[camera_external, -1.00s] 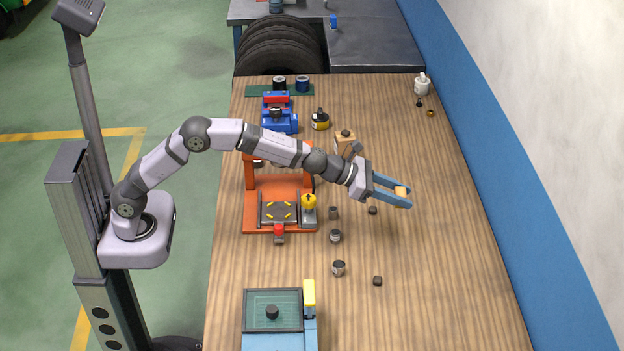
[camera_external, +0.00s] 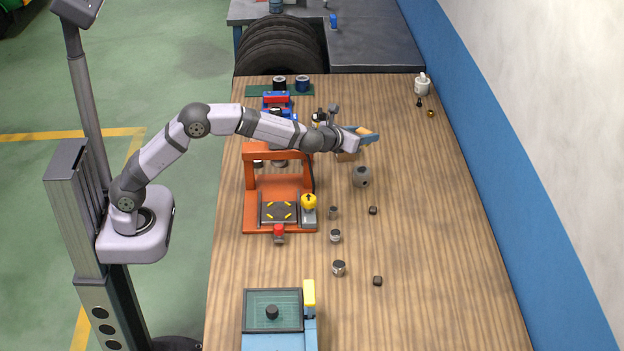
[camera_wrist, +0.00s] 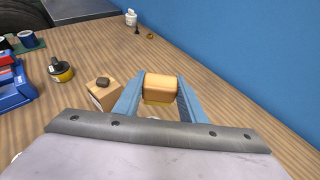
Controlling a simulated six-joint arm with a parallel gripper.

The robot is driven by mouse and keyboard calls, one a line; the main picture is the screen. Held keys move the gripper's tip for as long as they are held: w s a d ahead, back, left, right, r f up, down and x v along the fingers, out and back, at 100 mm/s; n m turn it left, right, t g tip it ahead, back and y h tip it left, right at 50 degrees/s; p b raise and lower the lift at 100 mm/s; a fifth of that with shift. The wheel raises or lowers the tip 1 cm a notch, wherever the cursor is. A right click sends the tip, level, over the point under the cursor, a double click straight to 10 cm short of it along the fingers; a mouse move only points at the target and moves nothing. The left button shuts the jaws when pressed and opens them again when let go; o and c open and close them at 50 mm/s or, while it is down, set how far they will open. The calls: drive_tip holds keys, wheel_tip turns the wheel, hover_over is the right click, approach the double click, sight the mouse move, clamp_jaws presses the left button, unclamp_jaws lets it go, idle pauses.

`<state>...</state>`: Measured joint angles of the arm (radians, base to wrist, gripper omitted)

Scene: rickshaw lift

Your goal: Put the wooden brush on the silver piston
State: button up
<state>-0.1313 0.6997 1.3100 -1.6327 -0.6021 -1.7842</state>
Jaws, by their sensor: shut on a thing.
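My gripper (camera_external: 370,134) has blue fingers and is shut on the wooden brush (camera_external: 365,131), holding it above the far right part of the table. Smaller silver cylinders (camera_external: 335,236) and (camera_external: 338,268) stand closer to the front.
A cardboard box (camera_wrist: 102,95) with a dark lump on top stands left of my gripper. An orange press (camera_external: 250,185) stands left of the small cylinders. A yellow-black pot (camera_wrist: 60,70) and a white bottle (camera_external: 422,85) are farther back. The table's right side is largely clear.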

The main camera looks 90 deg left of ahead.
sight(362, 170)
drive_tip(key=shift+f, duration=4.8)
drive_tip(key=shift+f+b, duration=0.15)
drive_tip(key=shift+b, duration=0.3)
drive_tip(key=o, duration=1.2)
drive_tip(key=shift+c, duration=0.2)
drive_tip(key=shift+r+p, duration=0.2)
drive_tip(key=shift+p, duration=0.1)
drive_tip(key=b+v, duration=0.2)
drive_tip(key=v, duration=1)
drive_tip(key=shift+b, duration=0.4)
